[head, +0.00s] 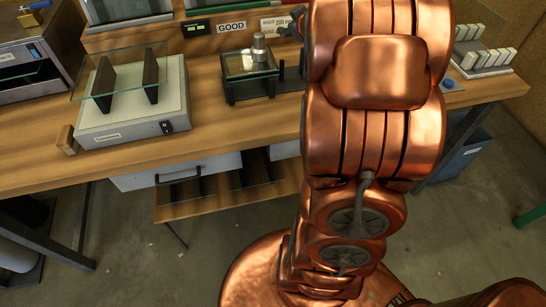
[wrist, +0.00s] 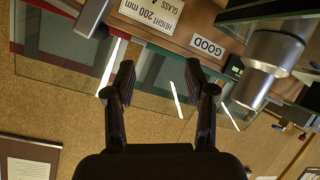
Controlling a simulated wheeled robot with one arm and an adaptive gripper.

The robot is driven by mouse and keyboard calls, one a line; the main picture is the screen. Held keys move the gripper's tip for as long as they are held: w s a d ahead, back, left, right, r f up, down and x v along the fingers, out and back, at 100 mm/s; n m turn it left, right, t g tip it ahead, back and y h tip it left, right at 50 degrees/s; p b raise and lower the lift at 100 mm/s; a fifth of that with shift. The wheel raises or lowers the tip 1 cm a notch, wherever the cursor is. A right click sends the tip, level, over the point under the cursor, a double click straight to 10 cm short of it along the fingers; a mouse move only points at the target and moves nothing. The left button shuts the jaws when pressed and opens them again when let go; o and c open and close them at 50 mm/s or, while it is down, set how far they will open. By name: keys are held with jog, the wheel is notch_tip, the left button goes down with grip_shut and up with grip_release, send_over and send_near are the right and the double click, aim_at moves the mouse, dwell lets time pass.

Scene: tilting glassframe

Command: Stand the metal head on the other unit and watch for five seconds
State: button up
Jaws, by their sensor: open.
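The metal head (head: 259,48), a silver stepped cylinder, stands upright on the glass of a small dark-framed unit (head: 232,93) in the middle of the bench. Dark parts just right of that unit may belong to another unit; my copper arm hides most of that spot. In the wrist view the metal head (wrist: 268,68) shows large at the right, beside a glass edge. My gripper (wrist: 161,83) is open with nothing between its fingers. The head is outside the fingers, to their right in that view. Glass panes lie in view behind the fingers.
A white unit (head: 135,125) with two black uprights under a glass sheet stands at the left. A GOOD sign (head: 231,26) and a green-lit display (head: 196,30) are behind. A rack of pale blocks (head: 484,62) is at the right. The front middle bench is clear.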

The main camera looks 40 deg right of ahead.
jog(key=s+a+f+g+y, duration=0.2)
jog(key=s+a+g, duration=0.5)
jog(key=s+a, duration=0.9)
jog(key=s+a+f+m+g+y, duration=0.1)
jog(key=s+a+f+g, duration=0.4)
jog(key=s+a, duration=1.2)
jog(key=shift+s+a+m+g+y, duration=0.25)
jog(key=shift+s+g+y, duration=0.35)
jog(key=shift+s+g, duration=0.5)
jog(key=shift+s+f, duration=0.1)
notch_tip(320, 180, up, 3)
jog(key=p, duration=0.2)
jog(key=shift+d+f+p, duration=0.1)
jog(key=shift+f+p, duration=0.05)
jog(key=shift+p, duration=0.15)
dwell(2.8)
